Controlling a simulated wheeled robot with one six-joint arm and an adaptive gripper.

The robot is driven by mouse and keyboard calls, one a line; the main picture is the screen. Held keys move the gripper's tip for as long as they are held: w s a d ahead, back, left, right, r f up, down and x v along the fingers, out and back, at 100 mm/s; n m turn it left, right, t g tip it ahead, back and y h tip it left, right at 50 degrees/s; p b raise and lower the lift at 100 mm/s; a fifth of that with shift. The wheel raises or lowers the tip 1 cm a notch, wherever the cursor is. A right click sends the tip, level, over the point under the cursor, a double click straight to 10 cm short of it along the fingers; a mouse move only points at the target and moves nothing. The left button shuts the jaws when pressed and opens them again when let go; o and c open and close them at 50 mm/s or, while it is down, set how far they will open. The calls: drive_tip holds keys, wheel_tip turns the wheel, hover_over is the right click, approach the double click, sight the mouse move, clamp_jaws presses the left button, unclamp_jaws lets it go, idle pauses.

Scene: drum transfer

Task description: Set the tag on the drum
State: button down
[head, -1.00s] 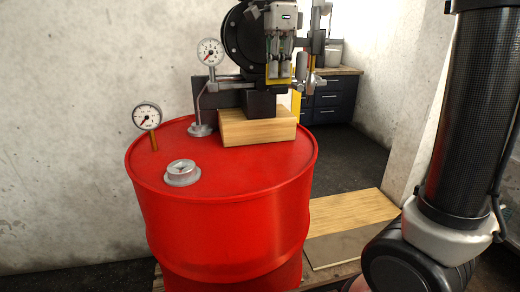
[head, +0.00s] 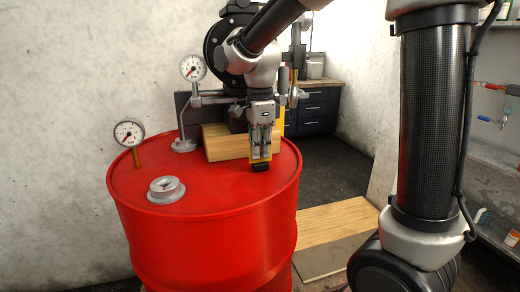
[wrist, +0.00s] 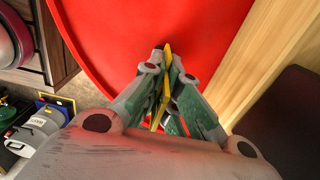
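The red drum (head: 215,225) stands upright in the head view, its lid facing up; the lid also fills much of the wrist view (wrist: 110,30). My gripper (head: 262,150) points down over the right part of the lid, in front of the wooden block. It is shut on a thin yellow tag (head: 253,150) with a dark lower end. In the wrist view the tag shows edge-on (wrist: 168,52) between the fingers of my gripper (wrist: 164,72). The tag's lower end is at or just above the lid; I cannot tell whether it touches.
A wooden block (head: 225,143) lies on the lid beside the tag. Gauges (head: 128,133) (head: 193,68) and a grey bung (head: 166,190) stand on the left part. A concrete wall (head: 60,100) rises behind. The lid's front middle is clear.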

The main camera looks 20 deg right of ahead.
drive_tip(key=shift+f, duration=0.15)
drive_tip(key=c, duration=1.6)
unclamp_jaws()
drive_tip(key=shift+c, duration=0.2)
wheel_tip(320, 180, up, 12)
drive_tip(key=shift+s+r, duration=0.1)
drive_tip(key=shift+r, duration=0.1)
drive_tip(key=s+d+f+n+t, duration=0.2)
drive_tip(key=s+d+f+n, duration=0.2)
drive_tip(key=s+d+n, duration=0.4)
drive_tip(key=s+d+f+n+t, duration=0.2)
drive_tip(key=s+d+f+n, duration=0.2)
drive_tip(key=s+d+n, duration=0.4)
drive_tip(key=s+n, duration=0.2)
drive_tip(key=s, duration=0.2)
drive_tip(key=shift+s, duration=0.25)
